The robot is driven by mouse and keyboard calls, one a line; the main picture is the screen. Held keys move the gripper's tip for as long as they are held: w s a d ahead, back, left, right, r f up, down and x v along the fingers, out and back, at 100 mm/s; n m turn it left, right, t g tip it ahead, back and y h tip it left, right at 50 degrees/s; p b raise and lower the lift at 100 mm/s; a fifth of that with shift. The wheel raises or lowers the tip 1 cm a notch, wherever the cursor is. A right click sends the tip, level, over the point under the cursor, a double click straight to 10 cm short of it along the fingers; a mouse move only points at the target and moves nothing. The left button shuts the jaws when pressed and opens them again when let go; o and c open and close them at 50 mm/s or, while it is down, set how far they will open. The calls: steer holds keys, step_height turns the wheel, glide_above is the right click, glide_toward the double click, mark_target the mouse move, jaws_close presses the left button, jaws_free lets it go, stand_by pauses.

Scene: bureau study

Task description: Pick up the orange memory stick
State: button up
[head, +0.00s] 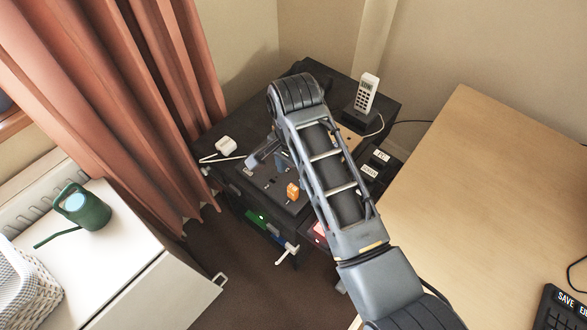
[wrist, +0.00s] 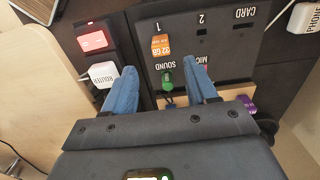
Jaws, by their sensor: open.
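The orange memory stick (wrist: 160,44), marked 32 GB, stands in the dark panel by the label 1. In the head view the stick (head: 292,191) is at the front of the dark cabinet top, left of my forearm. My gripper (wrist: 163,66) is open and empty, with its two blue fingers spread. In the wrist view the stick lies just past the fingertips, between their lines and nearer the left one. I cannot tell the height gap. In the head view my arm partly covers the gripper.
A green plug (wrist: 165,80) by the label SOUND sits between the fingers. A purple plug (wrist: 247,104) is to the right. A white router plug (wrist: 103,74) and a red block (wrist: 93,40) are to the left. A white phone (head: 367,92) stands behind; a wooden desk (head: 480,190) is at right.

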mark_target(293, 188)
steer(key=shift+w+f, duration=0.15)
steer(key=shift+f, duration=0.55)
steer(key=shift+s+a+f, duration=0.1)
steer(key=shift+f, duration=1.5)
steer(key=shift+s+a+f, duration=0.1)
steer(key=shift+f, duration=1.45)
steer(key=shift+c, duration=0.3)
jaws_close()
